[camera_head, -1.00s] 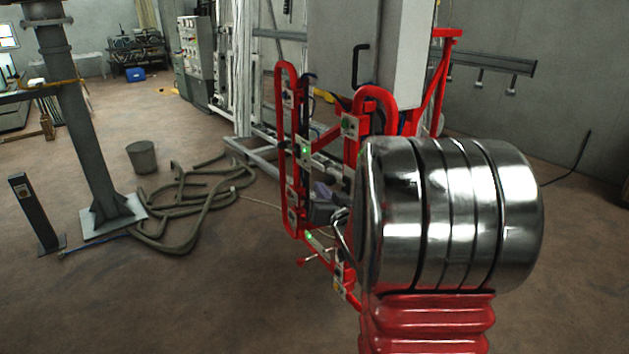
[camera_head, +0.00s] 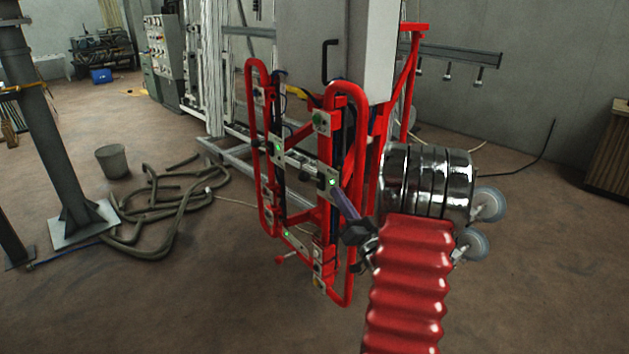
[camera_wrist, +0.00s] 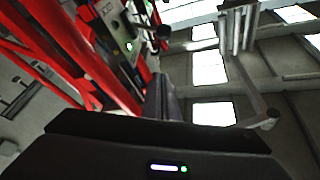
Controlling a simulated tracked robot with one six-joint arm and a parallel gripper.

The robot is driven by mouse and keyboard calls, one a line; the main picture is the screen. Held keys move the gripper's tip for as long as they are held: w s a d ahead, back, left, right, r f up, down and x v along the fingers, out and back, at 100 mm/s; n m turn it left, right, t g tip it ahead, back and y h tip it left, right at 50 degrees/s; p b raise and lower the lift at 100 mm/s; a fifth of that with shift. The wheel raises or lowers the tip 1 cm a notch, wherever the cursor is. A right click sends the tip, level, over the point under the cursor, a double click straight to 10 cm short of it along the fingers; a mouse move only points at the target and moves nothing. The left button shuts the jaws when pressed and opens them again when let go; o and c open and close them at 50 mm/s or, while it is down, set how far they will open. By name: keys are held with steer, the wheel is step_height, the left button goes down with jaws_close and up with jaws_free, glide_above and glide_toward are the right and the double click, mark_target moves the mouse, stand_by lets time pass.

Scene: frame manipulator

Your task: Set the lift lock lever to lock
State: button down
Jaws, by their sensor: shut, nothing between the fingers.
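The red tubular frame manipulator (camera_head: 256,100) stands in the middle of the head view, with several small control plates and green lights on it. A grey crossbar unit (camera_head: 300,165) runs across its middle. A small red handle (camera_head: 282,258) sticks out at its lower left. I cannot tell for certain which part is the lift lock lever. My gripper (camera_head: 345,203) is shut and empty, close to the right side of the frame, pointing up and left. In the wrist view my gripper (camera_wrist: 160,90) points up beside the red frame (camera_wrist: 70,45); contact cannot be told.
A tall grey cabinet column (camera_head: 370,45) rises behind the frame. A post (camera_head: 45,130), a bucket (camera_head: 112,161) and a tangle of hoses (camera_head: 165,205) are on the left. The floor in front of the frame is clear.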

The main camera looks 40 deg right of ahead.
mark_target(315, 179)
steer(key=shift+w+d+r, duration=0.1)
steer(key=shift+w+d, duration=0.1)
steer(key=shift+w, duration=1.75)
steer(key=shift+w+d+r, duration=0.1)
steer(key=shift+w+d, duration=0.15)
steer(key=shift+w, duration=1.65)
steer(key=shift+w+d, duration=0.2)
steer(key=shift+w, duration=1.75)
steer(key=shift+a, duration=0.15)
steer(key=shift+d, duration=0.2)
